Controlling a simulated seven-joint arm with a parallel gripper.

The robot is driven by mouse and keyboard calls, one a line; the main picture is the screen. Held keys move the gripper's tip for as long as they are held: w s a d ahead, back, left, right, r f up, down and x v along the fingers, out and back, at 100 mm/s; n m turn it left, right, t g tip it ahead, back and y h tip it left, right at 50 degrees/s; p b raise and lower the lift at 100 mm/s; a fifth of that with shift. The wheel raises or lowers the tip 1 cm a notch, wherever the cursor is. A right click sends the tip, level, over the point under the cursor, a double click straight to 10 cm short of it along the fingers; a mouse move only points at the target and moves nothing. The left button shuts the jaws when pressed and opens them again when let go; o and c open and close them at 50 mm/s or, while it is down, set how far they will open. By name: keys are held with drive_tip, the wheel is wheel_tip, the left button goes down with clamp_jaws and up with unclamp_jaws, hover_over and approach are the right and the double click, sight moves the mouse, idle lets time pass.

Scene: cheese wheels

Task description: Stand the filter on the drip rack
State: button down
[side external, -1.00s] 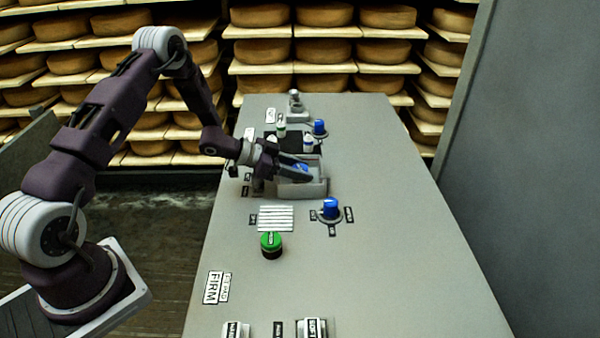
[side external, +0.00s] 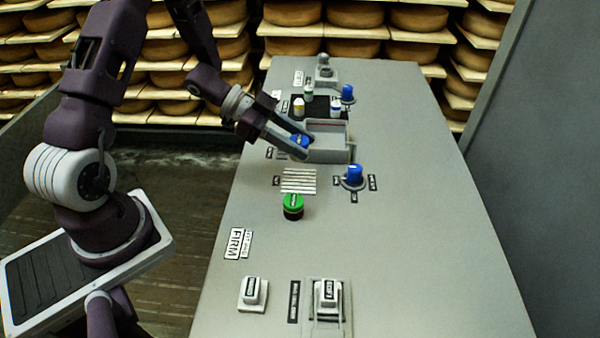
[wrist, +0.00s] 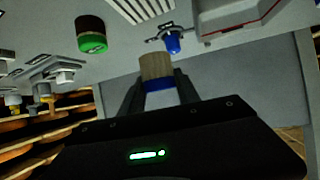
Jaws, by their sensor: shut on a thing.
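My gripper (side external: 306,146) is shut on a small cylinder, which I take to be the filter. Its blue end (side external: 299,140) shows between the fingers in the side view. In the wrist view the filter (wrist: 156,66) has a tan body pointing away from my gripper and a blue band at the fingers. The drip rack, a pale slatted plate (side external: 298,181), lies bare on the table below and in front of my gripper. It also shows at the top of the wrist view (wrist: 140,8). The held filter is apart from it.
A grey open tray (side external: 330,152) stands just right of my gripper. A green-topped dark cylinder (side external: 292,207) stands in front of the rack, and a blue knob (side external: 354,175) is right of it. Small bottles stand on a black mat (side external: 318,115) behind. The table's right side is clear.

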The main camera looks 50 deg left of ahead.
wheel_tip(320, 180, down, 8)
drive_tip(key=shift+r, duration=0.15)
drive_tip(key=c, duration=0.9)
unclamp_jaws()
